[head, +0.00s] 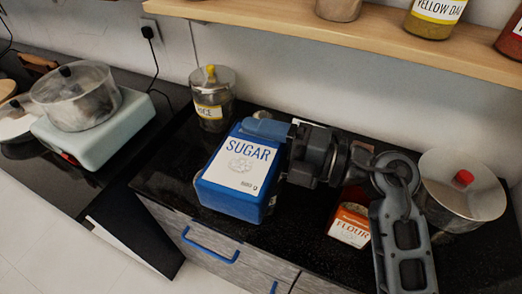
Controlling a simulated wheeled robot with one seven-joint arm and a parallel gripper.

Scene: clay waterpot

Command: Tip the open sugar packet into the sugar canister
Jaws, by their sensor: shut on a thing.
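The sugar packet (238,166) is blue with a white label reading SUGAR. It shows at the middle of the head view, above the dark counter or against it; I cannot tell which. My gripper (287,158) is shut on its right side, with the arm coming in from the right. The packet's label faces the camera with its text nearly upright. Its opening is not clearly visible. No canister with a sugar label can be made out; the packet and arm hide part of the counter behind them.
A glass jar (212,103) with a yellow knob and a label stands behind left. A flour packet (349,226) and a large red-knobbed pot (461,190) stand right. A wooden shelf (400,42) overhangs the back. A pot (76,97) sits on a pale green appliance (95,135) far left.

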